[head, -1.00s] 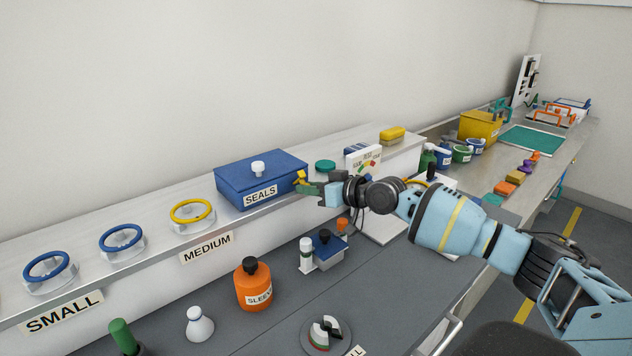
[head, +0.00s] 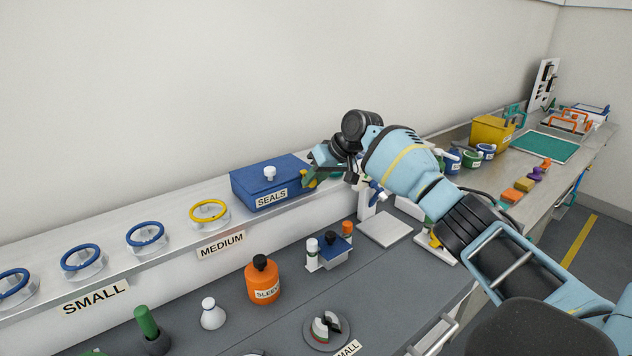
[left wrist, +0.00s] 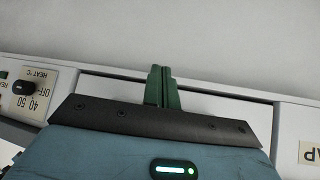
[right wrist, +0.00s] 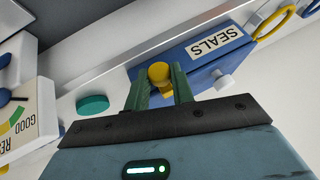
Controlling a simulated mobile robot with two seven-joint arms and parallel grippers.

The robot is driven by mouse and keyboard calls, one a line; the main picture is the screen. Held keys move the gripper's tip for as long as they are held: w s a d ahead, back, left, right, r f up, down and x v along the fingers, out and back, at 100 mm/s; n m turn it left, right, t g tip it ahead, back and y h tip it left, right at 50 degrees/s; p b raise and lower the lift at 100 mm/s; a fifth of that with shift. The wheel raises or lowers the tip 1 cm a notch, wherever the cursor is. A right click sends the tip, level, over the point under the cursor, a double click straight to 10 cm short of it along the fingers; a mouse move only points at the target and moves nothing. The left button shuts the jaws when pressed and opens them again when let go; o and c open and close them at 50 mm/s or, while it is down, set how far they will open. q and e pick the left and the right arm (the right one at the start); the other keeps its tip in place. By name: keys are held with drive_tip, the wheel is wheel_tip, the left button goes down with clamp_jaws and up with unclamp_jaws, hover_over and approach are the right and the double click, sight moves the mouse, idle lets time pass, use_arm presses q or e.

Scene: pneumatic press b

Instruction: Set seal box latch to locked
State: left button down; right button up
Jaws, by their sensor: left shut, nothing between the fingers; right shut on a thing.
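The blue seal box (head: 262,178), labelled SEALS with a white knob on its lid, stands shut on the raised shelf. Its yellow latch (head: 307,177) is at the right end. My right gripper (head: 315,180) is at that end, shut on the latch. In the right wrist view the yellow latch (right wrist: 159,74) sits between the two green fingers (right wrist: 160,85). The latch's exact angle is hard to tell, as the fingers cover part of it. My left gripper (left wrist: 163,75) is shut and empty before a pale panel, outside the head view.
A teal round lid (right wrist: 92,105) and a GOOD-marked gauge (right wrist: 20,125) are close to the right gripper. Ring seals on stands (head: 209,213) line the shelf at left. An orange SLEEVE bottle (head: 263,282) stands below on the bench. A HEAT dial (left wrist: 23,88) is left of the left gripper.

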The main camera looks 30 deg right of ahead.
drive_tip(key=shift+w+r+g, duration=0.15)
drive_tip(key=shift+g, duration=0.35)
drive_tip(key=o, duration=1)
drive_tip(key=v, duration=0.7)
drive_tip(key=shift+r+p, duration=0.3)
drive_tip(key=shift+r, duration=0.05)
drive_tip(key=shift+d+f, duration=0.1)
